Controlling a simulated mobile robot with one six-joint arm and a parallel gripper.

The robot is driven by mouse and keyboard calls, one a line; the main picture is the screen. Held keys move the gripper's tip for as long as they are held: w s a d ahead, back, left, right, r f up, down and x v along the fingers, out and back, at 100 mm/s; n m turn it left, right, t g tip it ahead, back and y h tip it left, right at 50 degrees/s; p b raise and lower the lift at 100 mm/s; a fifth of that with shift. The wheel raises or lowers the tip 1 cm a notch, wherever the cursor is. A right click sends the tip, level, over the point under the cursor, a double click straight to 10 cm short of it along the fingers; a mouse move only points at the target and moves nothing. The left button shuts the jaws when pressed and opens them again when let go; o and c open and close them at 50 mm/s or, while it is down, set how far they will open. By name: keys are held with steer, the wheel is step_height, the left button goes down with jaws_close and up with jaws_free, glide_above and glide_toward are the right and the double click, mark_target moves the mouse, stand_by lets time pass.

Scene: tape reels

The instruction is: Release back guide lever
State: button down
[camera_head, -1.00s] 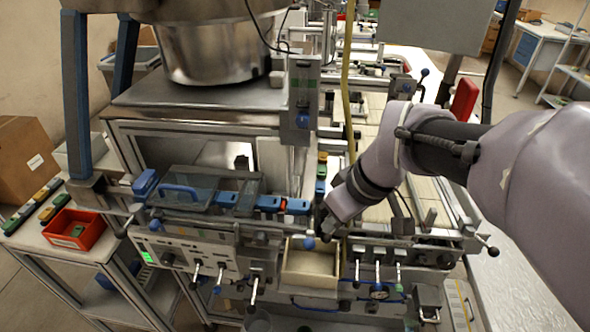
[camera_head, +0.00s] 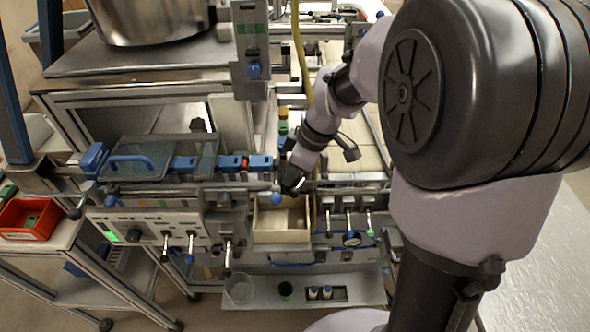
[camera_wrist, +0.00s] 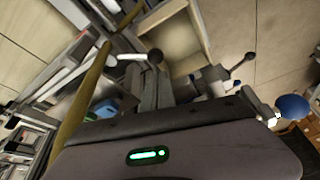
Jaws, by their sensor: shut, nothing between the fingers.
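My gripper (camera_head: 291,187) is shut and empty, reaching down over the front rail of the machine beside the wooden tray. In the wrist view its dark fingers (camera_wrist: 158,90) point at a silver lever with a black ball knob (camera_wrist: 155,56), close to the fingertips; I cannot tell whether they touch. A second black-knobbed lever (camera_wrist: 249,56) lies to the right. A blue ball knob (camera_wrist: 292,107) is at the right edge; a blue knob also shows left of the gripper in the head view (camera_head: 276,198). I cannot tell for certain which lever is the back guide lever.
The open wooden tray (camera_head: 281,237) lies just below the gripper. A clear-covered housing (camera_head: 157,160) and coloured blocks stand to the left along the rail. Several small levers (camera_head: 348,205) are to the right. A yellow hose (camera_head: 303,60) hangs behind the gripper.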

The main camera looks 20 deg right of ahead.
mark_target(300, 184)
steer(key=shift+b+x, duration=0.5)
steer(key=shift+x, duration=1.4)
